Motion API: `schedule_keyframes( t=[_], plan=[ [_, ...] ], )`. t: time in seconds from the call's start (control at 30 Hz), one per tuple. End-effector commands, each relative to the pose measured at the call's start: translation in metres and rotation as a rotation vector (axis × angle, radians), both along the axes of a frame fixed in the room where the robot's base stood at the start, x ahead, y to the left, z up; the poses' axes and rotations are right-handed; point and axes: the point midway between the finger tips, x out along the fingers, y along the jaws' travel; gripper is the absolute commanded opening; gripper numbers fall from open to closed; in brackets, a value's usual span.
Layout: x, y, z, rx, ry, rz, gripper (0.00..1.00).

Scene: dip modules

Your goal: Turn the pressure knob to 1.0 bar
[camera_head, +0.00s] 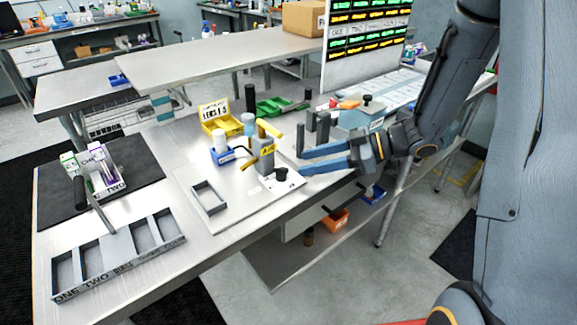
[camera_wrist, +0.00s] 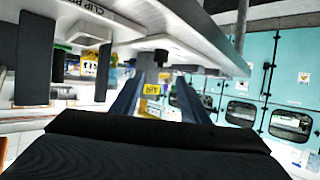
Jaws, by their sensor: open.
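The black pressure knob (camera_head: 281,174) stands on a pale board at the bench's front edge. In the wrist view, a small dark round piece (camera_wrist: 161,56) near the pale surface looks like this knob. A grey block with a yellow AIR label (camera_head: 265,152) stands just behind it, and its label shows in the wrist view (camera_wrist: 151,89). My gripper (camera_head: 302,162) is open, with its two fingers pointing left. The fingertips are just right of the knob and appear apart from it. The knob's setting and scale are too small to read.
A yellow valve handle (camera_head: 269,129) rises behind the block. Upright dark grey posts (camera_head: 317,126) stand behind the fingers. A grey rectangular frame (camera_head: 208,198) lies on the board to the left. A bin tray (camera_head: 120,250) lies at front left.

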Motion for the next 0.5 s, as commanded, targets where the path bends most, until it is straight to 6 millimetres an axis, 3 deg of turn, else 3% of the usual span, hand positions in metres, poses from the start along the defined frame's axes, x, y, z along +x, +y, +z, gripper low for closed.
schedule_keyframes(
  t=[0.3,0.5],
  plan=[
    [0.009,0.044,-0.018,-0.002,0.002,0.001,0.41],
    [0.013,0.059,-0.025,-0.003,0.0,-0.001,0.41]
  ],
)
